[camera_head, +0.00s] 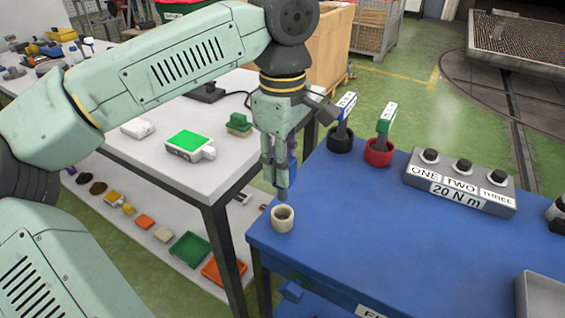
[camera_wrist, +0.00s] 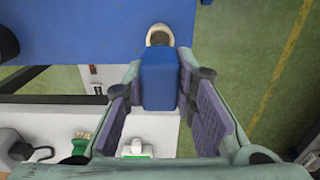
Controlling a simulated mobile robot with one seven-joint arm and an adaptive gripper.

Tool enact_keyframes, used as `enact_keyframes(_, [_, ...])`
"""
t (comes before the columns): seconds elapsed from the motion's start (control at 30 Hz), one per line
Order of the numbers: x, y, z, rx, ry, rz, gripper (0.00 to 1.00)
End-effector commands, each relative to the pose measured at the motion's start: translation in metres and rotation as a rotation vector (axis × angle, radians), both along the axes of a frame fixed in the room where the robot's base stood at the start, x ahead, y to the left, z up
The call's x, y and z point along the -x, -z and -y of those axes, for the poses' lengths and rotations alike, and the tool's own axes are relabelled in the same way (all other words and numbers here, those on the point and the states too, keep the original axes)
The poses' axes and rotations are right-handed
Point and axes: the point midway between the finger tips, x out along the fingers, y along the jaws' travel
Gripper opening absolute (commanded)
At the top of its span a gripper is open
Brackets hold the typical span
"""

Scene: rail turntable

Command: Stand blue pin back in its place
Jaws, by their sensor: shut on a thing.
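My gripper (camera_head: 281,172) points down at the left corner of the blue table (camera_head: 340,255). It is shut on the blue pin, whose blue block-shaped head (camera_wrist: 160,78) shows between the purple finger pads in the wrist view. In the head view the fingers mostly hide the pin. Its lower end appears just above a cream cup (camera_head: 283,221), which looks empty. The cup's rim also shows beyond the pin in the wrist view (camera_wrist: 151,31). I cannot tell whether the tip is exactly over the opening.
A black cup (camera_head: 340,144) holds a blue-and-white-labelled pin and a red cup (camera_head: 377,157) holds a green-labelled one. A grey box with several black knobs (camera_head: 458,190) stands to their right. A white table (camera_head: 150,160) is at left. The blue table's front middle is clear.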

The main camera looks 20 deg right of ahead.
Motion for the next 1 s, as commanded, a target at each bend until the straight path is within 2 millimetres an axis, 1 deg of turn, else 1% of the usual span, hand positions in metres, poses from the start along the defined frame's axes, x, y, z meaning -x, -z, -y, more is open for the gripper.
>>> enact_keyframes(0.07, [0.0, -0.004, 0.0, 0.0, 0.0, 0.0, 0.0])
enact_keyframes(0.37, [0.0, -0.004, 0.0, 0.0, 0.0, 0.0, 0.0])
enact_keyframes(0.47, [0.0, -0.007, 0.0, 0.0, 0.0, 0.0, 0.0])
enact_keyframes(1.0, [0.0, -0.049, 0.0, 0.001, 0.0, 0.001, 0.0])
